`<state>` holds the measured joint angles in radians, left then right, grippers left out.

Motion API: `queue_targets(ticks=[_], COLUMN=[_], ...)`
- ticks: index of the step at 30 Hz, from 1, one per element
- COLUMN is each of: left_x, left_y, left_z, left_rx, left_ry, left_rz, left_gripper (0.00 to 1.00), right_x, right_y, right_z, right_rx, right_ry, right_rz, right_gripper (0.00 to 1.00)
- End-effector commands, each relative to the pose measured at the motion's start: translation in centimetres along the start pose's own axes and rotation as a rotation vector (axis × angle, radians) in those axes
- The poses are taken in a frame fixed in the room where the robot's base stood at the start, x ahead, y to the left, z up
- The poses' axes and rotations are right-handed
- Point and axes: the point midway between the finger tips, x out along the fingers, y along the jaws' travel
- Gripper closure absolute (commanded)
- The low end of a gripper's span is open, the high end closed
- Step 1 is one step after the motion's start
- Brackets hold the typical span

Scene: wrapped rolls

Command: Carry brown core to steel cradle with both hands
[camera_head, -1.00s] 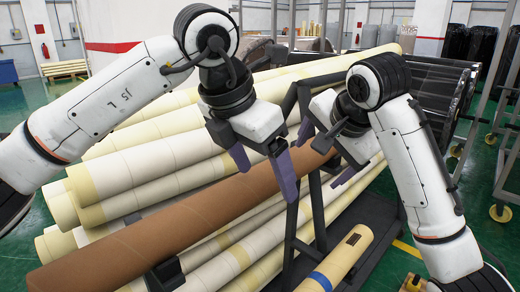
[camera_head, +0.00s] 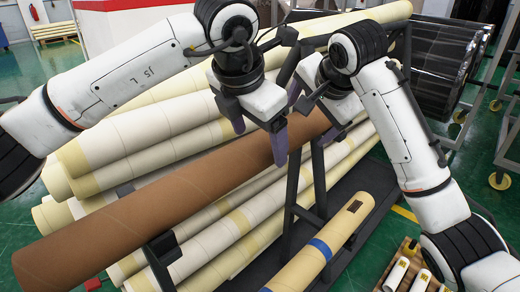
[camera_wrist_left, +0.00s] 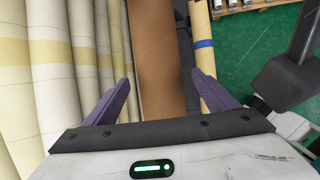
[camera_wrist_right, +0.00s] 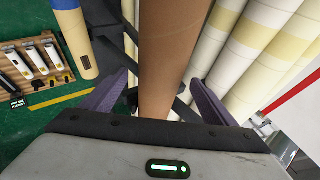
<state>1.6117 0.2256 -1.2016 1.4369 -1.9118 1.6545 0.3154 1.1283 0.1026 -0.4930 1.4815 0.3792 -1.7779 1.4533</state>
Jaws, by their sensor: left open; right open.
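The brown core (camera_head: 150,205) is a long roll lying diagonally, apparently on a dark rack beside pale rolls. My left gripper (camera_head: 258,135) is open over the core's far half; in the left wrist view the core (camera_wrist_left: 158,65) runs between its two purple fingers (camera_wrist_left: 162,88). My right gripper (camera_head: 312,112) is open near the core's far end. In the right wrist view the core (camera_wrist_right: 168,60) passes between its fingers (camera_wrist_right: 160,88). Neither gripper is closed on it. I cannot tell which part, if any, is the steel cradle.
Pale wrapped rolls (camera_head: 140,145) are stacked left of and behind the core. Dark rack uprights (camera_head: 292,190) stand by the grippers. A yellow roll with a blue band (camera_head: 325,245) lies in front.

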Motion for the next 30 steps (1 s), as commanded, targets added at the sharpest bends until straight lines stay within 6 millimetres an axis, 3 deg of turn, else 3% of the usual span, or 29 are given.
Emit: queue_targets(ticks=[3,9,20,30], left_x=[1.9,3.7,4.1,4.0], left_y=[-0.1,-0.1,0.0,0.0], left_z=[-0.1,0.0,0.0,0.0], left_rx=[0.000,0.000,0.001,0.001], left_ry=[0.002,0.000,0.000,0.000], left_rz=[-0.002,-0.001,0.000,0.000], left_gripper=[0.20,0.20,0.20,0.77], right_x=[1.9,3.7,4.1,4.0], right_y=[0.1,0.0,0.0,0.0], right_z=[0.0,0.0,0.0,0.0], right_rx=[0.001,0.000,0.000,0.000], right_ry=[-0.001,-0.001,0.000,0.000], right_rz=[0.003,0.001,-0.001,-0.001], right_gripper=[0.20,0.20,0.20,0.77])
